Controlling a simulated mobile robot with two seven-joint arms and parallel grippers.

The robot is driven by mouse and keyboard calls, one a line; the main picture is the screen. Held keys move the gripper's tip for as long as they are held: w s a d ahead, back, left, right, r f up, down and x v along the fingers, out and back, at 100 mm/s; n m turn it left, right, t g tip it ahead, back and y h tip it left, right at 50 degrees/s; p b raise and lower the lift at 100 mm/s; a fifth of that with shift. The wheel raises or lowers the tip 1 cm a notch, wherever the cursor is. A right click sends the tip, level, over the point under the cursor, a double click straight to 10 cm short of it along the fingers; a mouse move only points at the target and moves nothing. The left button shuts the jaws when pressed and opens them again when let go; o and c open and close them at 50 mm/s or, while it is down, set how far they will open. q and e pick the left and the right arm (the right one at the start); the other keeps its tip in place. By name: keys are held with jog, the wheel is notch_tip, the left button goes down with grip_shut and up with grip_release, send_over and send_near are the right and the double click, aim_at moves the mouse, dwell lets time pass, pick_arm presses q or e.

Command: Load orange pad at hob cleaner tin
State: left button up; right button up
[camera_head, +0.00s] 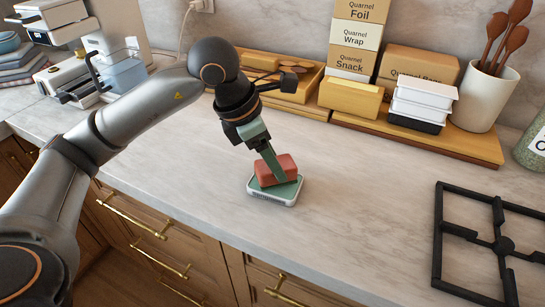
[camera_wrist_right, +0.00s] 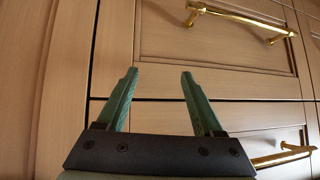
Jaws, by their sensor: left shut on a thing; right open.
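The orange pad (camera_head: 290,164) is a reddish-orange block in the head view. My left gripper (camera_head: 276,170) reaches down from the upper left and is shut on it. The pad is over the hob cleaner tin (camera_head: 272,199), a low, pale grey tray with a green inside. The pad's underside appears to be at the green surface, but I cannot tell whether it touches. The far finger is hidden by the pad. My right gripper (camera_wrist_right: 158,73) is open and empty in the right wrist view, in front of wooden drawer fronts.
A black pan-support grate (camera_head: 503,244) lies at the right. Behind stand stacked boxes (camera_head: 355,36), white containers (camera_head: 424,98) and a utensil crock (camera_head: 484,97) on a wooden board. A coffee machine (camera_head: 118,40) is at the back left. Worktop around the tin is clear.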

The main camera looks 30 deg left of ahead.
pick_arm(q)
jog(key=shift+f, duration=0.2)
jog(key=shift+f+b, duration=0.3)
jog(key=shift+b, duration=0.15)
dwell(0.5)
jog(key=shift+f, duration=0.1)
dwell(1.0)
jog(key=shift+r+p, duration=2.45)
jog(key=shift+r, duration=1.2)
jog(key=shift+f, duration=0.1)
